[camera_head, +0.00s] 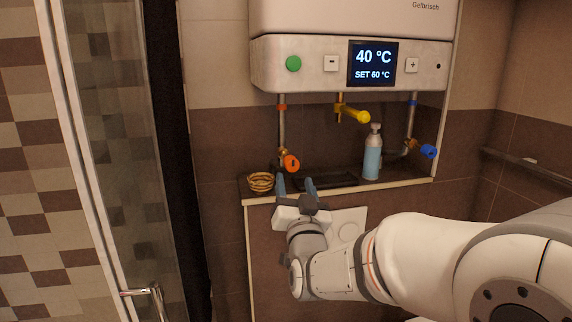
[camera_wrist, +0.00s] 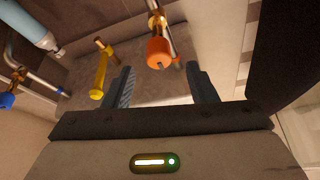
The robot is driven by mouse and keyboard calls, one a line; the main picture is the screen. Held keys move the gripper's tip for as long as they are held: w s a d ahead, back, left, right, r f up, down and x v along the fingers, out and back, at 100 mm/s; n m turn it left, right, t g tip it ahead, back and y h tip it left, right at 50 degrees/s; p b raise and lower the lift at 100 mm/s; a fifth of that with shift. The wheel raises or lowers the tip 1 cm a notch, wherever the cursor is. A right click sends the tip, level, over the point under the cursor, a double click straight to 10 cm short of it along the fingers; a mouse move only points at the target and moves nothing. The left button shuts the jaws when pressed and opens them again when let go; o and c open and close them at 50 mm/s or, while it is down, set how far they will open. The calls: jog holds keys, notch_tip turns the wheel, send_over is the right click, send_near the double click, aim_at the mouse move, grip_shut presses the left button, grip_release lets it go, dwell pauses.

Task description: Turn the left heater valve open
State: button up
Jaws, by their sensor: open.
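The left heater valve has an orange knob (camera_head: 291,163) on a brass fitting, on the left vertical pipe below the heater (camera_head: 350,64). In the wrist view the orange knob (camera_wrist: 160,52) is ahead of my gripper, between the lines of the two fingers. My gripper (camera_head: 296,184) is open and empty, just below the knob in the head view, with its fingers pointing up toward it. In the wrist view the fingers (camera_wrist: 163,76) stand wide apart on either side, and I see no clear contact with the knob.
A yellow valve handle (camera_head: 357,115) is in the middle and a blue valve knob (camera_head: 428,151) at the right. A blue bottle (camera_head: 372,158), a woven basket (camera_head: 260,182) and a dark tray (camera_head: 328,181) stand on the ledge (camera_head: 400,186). A glass door (camera_head: 125,150) is at left.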

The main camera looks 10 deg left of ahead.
aim_at(292, 168)
jog(key=p+x, duration=0.1)
jog(key=x, duration=0.5)
jog(key=shift+w+a+r+p, duration=0.1)
jog(key=shift+w+p, duration=0.15)
jog(key=shift+p, duration=0.15)
